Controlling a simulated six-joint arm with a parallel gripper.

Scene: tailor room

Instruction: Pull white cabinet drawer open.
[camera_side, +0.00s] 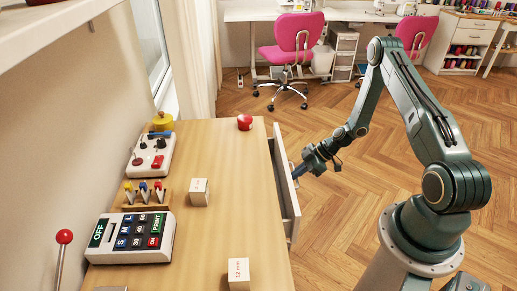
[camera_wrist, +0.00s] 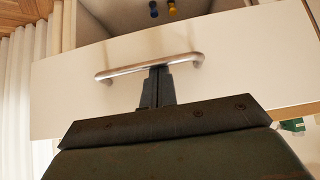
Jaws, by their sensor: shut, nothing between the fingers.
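The white drawer front (camera_side: 287,180) stands out from the right edge of the wooden-topped cabinet (camera_side: 225,235), with a gap behind it, so the drawer is partly open. In the wrist view the white front (camera_wrist: 230,85) fills the middle, with a metal bar handle (camera_wrist: 125,69) across it. My gripper (camera_side: 297,174) is at the outer face of the drawer front. In the wrist view its two fingers (camera_wrist: 158,70) are together, with their tips at the middle of the handle bar. Whether the tips touch the bar or sit behind it is unclear.
A red round object (camera_side: 244,122), white blocks (camera_side: 199,192) and a button panel (camera_side: 132,238) stand on the cabinet top. Small blue and yellow things (camera_wrist: 171,8) show beyond the front's edge. Open wooden floor (camera_side: 330,235) lies right of the drawer. Pink chairs (camera_side: 298,38) stand farther back.

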